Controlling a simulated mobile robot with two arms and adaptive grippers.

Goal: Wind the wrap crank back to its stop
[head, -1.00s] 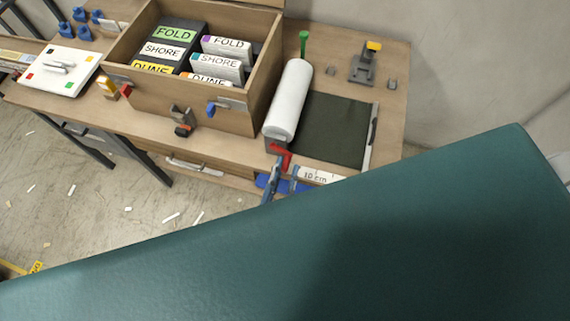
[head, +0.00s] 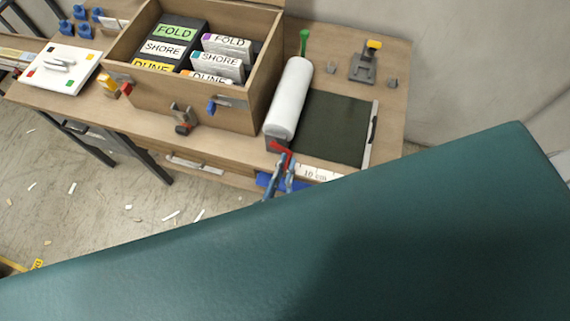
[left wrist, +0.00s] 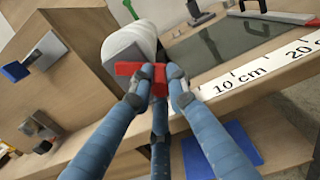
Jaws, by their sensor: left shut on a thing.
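The wrap crank (head: 279,147) is red and sits at the near end of the white roll (head: 289,97). It also shows in the left wrist view (left wrist: 129,69), in front of the roll's end. My left gripper (head: 285,163) comes up from below at the table's front edge. In the left wrist view its blue-grey fingers (left wrist: 156,80) are shut on the crank's red grip, which shows between the tips. Part of the crank is hidden behind the fingers. My right gripper is in neither view.
A dark green mat (head: 332,128) lies right of the roll, with a white ruler strip (head: 318,174) at its front. A wooden box (head: 194,99) of labelled blocks stands close on the left. A grey stand with a yellow top (head: 364,63) is behind.

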